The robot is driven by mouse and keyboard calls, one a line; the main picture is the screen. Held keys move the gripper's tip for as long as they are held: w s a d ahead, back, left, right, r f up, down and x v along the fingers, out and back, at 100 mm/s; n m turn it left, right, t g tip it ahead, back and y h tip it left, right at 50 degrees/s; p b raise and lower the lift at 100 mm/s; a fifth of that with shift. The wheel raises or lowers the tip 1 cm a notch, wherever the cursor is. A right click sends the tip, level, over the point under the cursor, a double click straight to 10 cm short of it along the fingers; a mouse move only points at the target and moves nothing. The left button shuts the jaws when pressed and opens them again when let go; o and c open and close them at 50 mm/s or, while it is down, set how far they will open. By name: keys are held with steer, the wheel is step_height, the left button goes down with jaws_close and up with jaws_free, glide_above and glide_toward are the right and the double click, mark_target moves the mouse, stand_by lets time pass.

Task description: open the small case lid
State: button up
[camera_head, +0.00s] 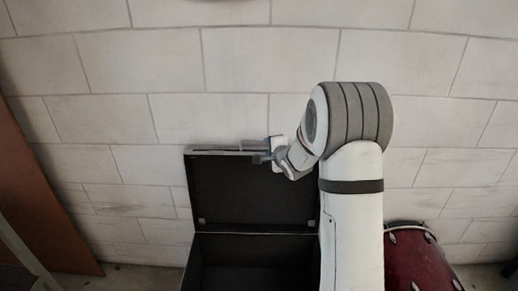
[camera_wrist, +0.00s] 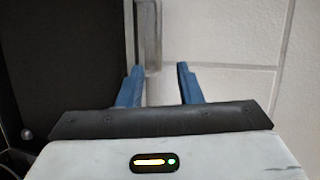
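The small dark case (camera_head: 250,262) stands against the wall, with its lid (camera_head: 250,190) raised roughly upright and its black inside facing me. A grey handle (camera_head: 238,149) runs along the lid's top edge. My gripper (camera_head: 267,151) is at the right part of that edge, by the handle. In the wrist view the blue fingers of my gripper (camera_wrist: 160,78) are apart, with nothing clamped between them. The handle (camera_wrist: 149,35) lies just beyond the fingertips, nearer the left finger, and the dark lid (camera_wrist: 65,55) fills the left side. Whether a finger touches the lid is unclear.
A white tiled wall (camera_head: 110,120) stands close behind the lid. A red drum (camera_head: 420,262) is at the lower right, beyond my arm. A brown panel (camera_head: 40,200) leans at the left. My arm hides the case's right side.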

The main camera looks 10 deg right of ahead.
mark_target(258, 142)
steer(key=shift+m+y, duration=0.3)
steer(key=x, duration=0.9)
steer(key=shift+s+f, duration=0.1)
steer(key=shift+f, duration=0.15)
steer(key=shift+c, duration=0.4)
jaws_close()
